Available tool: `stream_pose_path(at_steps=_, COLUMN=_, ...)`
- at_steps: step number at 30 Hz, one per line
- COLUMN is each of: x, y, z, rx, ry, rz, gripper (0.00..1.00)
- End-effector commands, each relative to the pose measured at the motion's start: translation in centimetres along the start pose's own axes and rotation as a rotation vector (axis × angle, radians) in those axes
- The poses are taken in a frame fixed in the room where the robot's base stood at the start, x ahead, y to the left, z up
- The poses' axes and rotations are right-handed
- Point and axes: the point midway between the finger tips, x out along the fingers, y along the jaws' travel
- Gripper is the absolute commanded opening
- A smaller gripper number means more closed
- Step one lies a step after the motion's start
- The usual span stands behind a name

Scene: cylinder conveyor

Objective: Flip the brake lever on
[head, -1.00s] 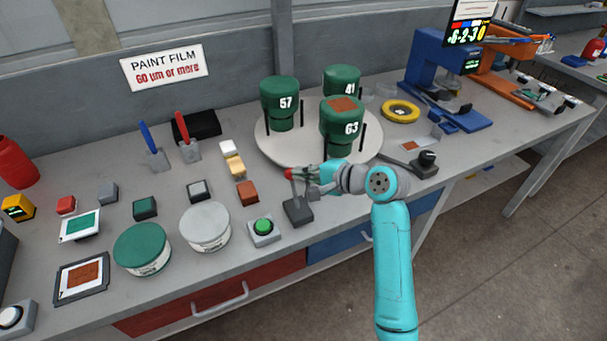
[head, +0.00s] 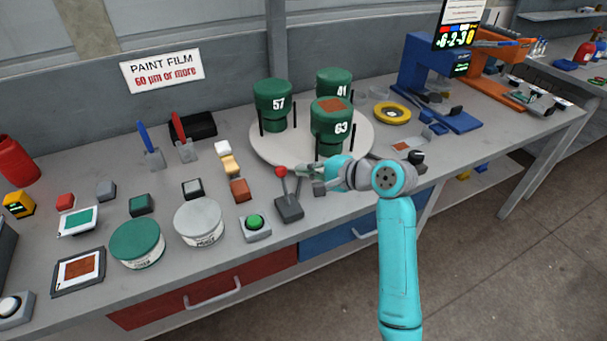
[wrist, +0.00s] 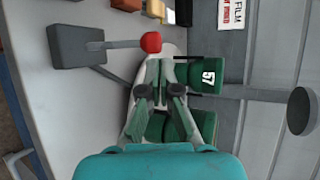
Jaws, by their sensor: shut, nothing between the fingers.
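The brake lever (head: 284,187) has a grey base on the bench's front part and a stick with a red ball knob (head: 280,171). In the head view the stick stands nearly upright, leaning slightly left. In the wrist view the lever's red knob (wrist: 151,42) lies just beyond my fingertips, and its grey base (wrist: 75,46) is to the upper left. My gripper (head: 305,171) is shut and empty, right beside the knob on its right. Whether the fingertips touch the knob I cannot tell.
A round white turntable (head: 364,142) with green cylinders numbered 57, 41 and 63 stands just behind my gripper. A green push button (head: 254,224) sits left of the lever base. Paint tins (head: 198,222) stand farther left.

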Motion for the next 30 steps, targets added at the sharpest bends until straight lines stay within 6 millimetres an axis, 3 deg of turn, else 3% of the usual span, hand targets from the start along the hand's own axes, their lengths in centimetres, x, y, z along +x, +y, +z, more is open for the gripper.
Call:
stream_pose_path(at_steps=18, x=-8.3, y=-0.6, z=-0.1, rx=0.0, ry=0.002, rz=0.0, gripper=0.0)
stream_pose_path(at_steps=30, x=-9.2, y=-0.7, z=0.0, rx=0.0, ry=0.0, rz=0.001, gripper=0.0)
